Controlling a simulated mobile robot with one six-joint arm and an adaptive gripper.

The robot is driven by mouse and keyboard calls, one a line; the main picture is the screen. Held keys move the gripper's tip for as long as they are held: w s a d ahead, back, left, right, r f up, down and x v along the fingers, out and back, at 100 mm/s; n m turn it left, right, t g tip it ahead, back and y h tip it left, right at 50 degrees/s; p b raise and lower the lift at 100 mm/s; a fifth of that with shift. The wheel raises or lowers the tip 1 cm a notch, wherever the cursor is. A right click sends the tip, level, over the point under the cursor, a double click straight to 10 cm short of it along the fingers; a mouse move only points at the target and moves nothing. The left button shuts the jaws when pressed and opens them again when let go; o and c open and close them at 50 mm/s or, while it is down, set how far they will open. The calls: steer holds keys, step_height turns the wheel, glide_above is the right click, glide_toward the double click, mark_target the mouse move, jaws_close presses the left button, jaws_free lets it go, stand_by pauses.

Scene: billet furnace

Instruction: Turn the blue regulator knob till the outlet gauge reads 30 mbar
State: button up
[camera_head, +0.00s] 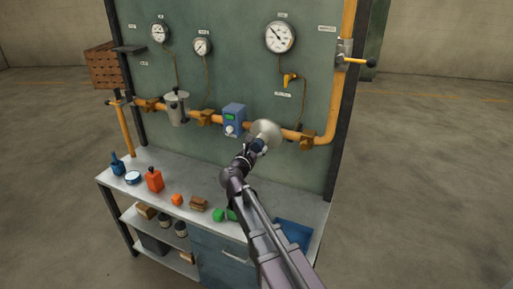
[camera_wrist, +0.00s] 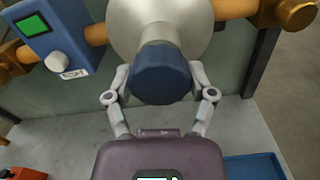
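The blue regulator knob (camera_wrist: 161,75) sits on the front of the round, pale metal regulator (camera_wrist: 160,22), which also shows in the head view (camera_head: 267,131). My gripper (camera_wrist: 161,82) has one finger on each side of the knob, and both fingertips appear to touch its sides. In the head view my gripper (camera_head: 258,146) covers most of the knob. The large gauge (camera_head: 280,37) at the upper right of the green panel is probably the outlet gauge. Its needle points up and left; its numbers and label are too small to read.
A blue meter box (camera_head: 234,119) with a green display is left of the regulator on the yellow pipe (camera_head: 291,135). A yellow-handled valve (camera_head: 357,61) is at the right. The bench (camera_head: 205,216) below holds bottles, small blocks and a blue tray (camera_head: 294,234).

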steer(key=c, duration=0.4)
steer(key=shift+o, duration=0.2)
steer(key=shift+m, duration=0.4)
steer(key=m, duration=0.4)
steer(key=shift+a, duration=0.1)
steer(key=m, duration=0.5)
steer(key=shift+w, duration=0.1)
steer(key=o, duration=1.1)
steer(key=shift+o, duration=0.2)
steer(key=shift+s, duration=0.2)
